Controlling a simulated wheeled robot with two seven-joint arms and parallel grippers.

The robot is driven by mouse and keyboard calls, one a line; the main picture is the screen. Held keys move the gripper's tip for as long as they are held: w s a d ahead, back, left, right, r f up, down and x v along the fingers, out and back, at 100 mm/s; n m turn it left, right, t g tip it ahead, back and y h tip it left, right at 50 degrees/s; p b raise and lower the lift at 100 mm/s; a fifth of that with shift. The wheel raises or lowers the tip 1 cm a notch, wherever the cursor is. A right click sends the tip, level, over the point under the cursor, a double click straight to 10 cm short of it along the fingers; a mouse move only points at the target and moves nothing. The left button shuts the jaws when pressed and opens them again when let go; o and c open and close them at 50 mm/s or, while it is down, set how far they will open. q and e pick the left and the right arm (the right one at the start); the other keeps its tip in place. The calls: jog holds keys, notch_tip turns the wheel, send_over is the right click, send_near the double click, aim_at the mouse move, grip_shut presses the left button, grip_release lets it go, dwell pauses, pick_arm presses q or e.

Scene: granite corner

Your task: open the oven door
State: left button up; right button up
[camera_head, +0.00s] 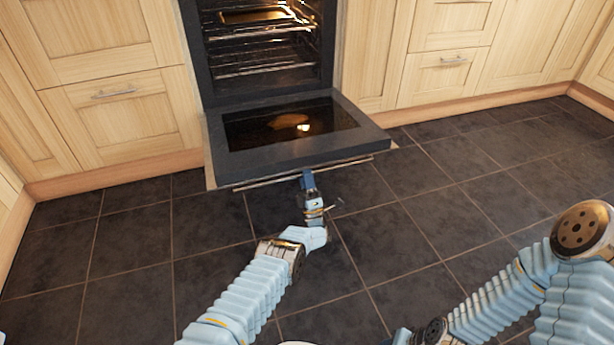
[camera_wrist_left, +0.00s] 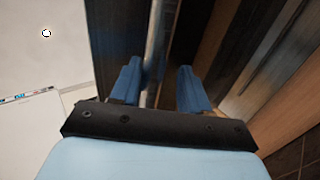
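The oven door (camera_head: 228,165) is folded down, lying open and close to level in front of the lit oven cavity (camera_head: 262,50). Its dark glass inner face points up. The metal handle bar (camera_head: 272,180) runs along the door's front edge. My left gripper (camera_head: 308,180) is at this bar, right of its middle. In the left wrist view, the handle bar (camera_wrist_left: 158,40) passes between the two blue fingers of the left gripper (camera_wrist_left: 158,78), which stand apart with gaps beside the bar. My right arm shows at lower right; its gripper is not visible.
Wire racks (camera_head: 260,65) and a tray (camera_head: 256,15) are inside the oven. Wooden cabinets (camera_head: 125,120) flank it on the left, and more cabinets (camera_head: 440,75) stand on the right. The dark tiled floor (camera_head: 420,225) is clear in front.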

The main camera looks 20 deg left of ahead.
pick_arm(q)
jog(key=shift+d+f, duration=0.1)
jog(key=shift+s+d+f, duration=0.1)
jog(key=shift+s+f, duration=0.1)
jog(key=shift+f, duration=0.05)
jog(key=v, duration=0.6)
jog(key=shift+s+d+f, duration=0.1)
jog(key=shift+s+f, duration=0.1)
jog(key=shift+f, duration=0.05)
